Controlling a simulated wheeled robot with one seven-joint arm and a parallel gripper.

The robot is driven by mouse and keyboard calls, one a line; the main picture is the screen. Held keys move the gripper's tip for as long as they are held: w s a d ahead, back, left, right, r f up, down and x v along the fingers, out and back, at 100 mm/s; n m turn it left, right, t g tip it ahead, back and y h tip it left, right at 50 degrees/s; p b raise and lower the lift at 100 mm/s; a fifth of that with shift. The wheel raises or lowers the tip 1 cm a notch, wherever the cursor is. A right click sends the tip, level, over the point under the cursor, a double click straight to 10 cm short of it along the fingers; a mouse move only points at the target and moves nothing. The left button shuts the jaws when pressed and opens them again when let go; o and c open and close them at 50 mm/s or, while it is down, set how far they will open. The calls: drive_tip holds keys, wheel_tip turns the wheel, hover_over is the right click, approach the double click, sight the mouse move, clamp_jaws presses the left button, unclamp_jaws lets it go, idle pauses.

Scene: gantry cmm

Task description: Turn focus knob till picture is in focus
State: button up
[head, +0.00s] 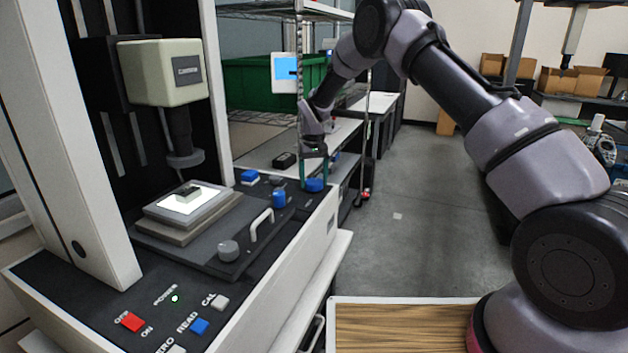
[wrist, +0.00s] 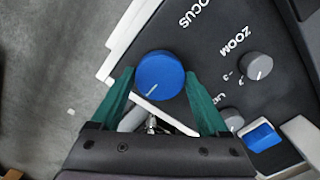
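The blue focus knob (head: 314,185) is at the far right corner of the machine's black panel. In the wrist view the round knob (wrist: 160,76) has a short white mark pointing down, and part of the focus label shows above it. My gripper (head: 314,178) reaches down over it. In the wrist view its two teal fingers (wrist: 160,84) stand open on opposite sides of the knob, very close to its rim; contact is not clear. A small screen (head: 286,73) with a blue picture hangs behind the machine; its sharpness is too small to tell.
A grey zoom knob (wrist: 257,66) and a blue button (wrist: 261,137) are beside the focus knob. Another blue knob (head: 279,198) and a white handle (head: 262,224) are nearer. A lit stage (head: 187,203) sits under the camera head (head: 163,72).

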drive_tip(key=c, duration=0.8)
drive_tip(key=m, duration=0.3)
drive_tip(key=shift+m, duration=2.1)
drive_tip(key=o, duration=1.3)
drive_tip(key=shift+o, duration=0.2)
